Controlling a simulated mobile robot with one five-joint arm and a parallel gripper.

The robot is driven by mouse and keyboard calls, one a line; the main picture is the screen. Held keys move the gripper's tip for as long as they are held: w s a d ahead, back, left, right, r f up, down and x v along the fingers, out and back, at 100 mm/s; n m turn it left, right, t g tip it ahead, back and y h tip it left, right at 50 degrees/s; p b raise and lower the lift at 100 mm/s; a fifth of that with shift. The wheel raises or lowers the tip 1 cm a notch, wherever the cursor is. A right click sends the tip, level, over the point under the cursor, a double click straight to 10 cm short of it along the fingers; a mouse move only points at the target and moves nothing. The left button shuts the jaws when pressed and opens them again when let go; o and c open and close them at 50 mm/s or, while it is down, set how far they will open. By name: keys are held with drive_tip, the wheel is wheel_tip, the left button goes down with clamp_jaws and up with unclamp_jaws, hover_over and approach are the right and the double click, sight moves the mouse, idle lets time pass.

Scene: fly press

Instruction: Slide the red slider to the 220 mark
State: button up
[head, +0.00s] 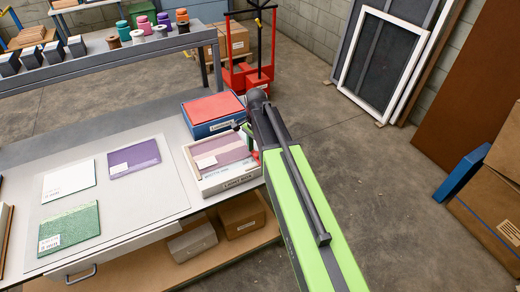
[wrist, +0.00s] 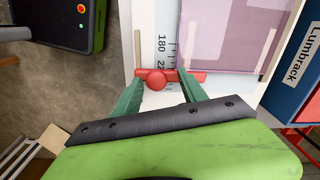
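The red slider (wrist: 156,79) is a short red bar with a round knob, lying across a white scale strip (wrist: 161,50) on the light box in the wrist view. The scale reads 180 farther up, and a partly covered number starting with 22 lies right at the bar's upper edge. My gripper (wrist: 161,77) is open, with one green finger on each side of the knob and gaps between. Whether either finger touches the bar I cannot tell. In the head view my arm hides most of the gripper above the right side of the light box (head: 231,184).
Purple fabric (head: 223,152) lies in the light box. A blue box with a red lid (head: 212,110) stands behind it. Fabric samples, one of them green (head: 69,228), lie on the table to the left. Open floor (head: 400,200) lies to the right.

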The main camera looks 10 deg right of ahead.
drive_tip(key=shift+s+d, duration=0.1)
drive_tip(key=shift+d, duration=0.1)
drive_tip(key=shift+r+p, duration=0.45)
drive_tip(key=shift+p, duration=0.05)
wheel_tip(320, 180, up, 16)
drive_tip(key=p, duration=1.6)
drive_tip(key=shift+r, duration=0.2)
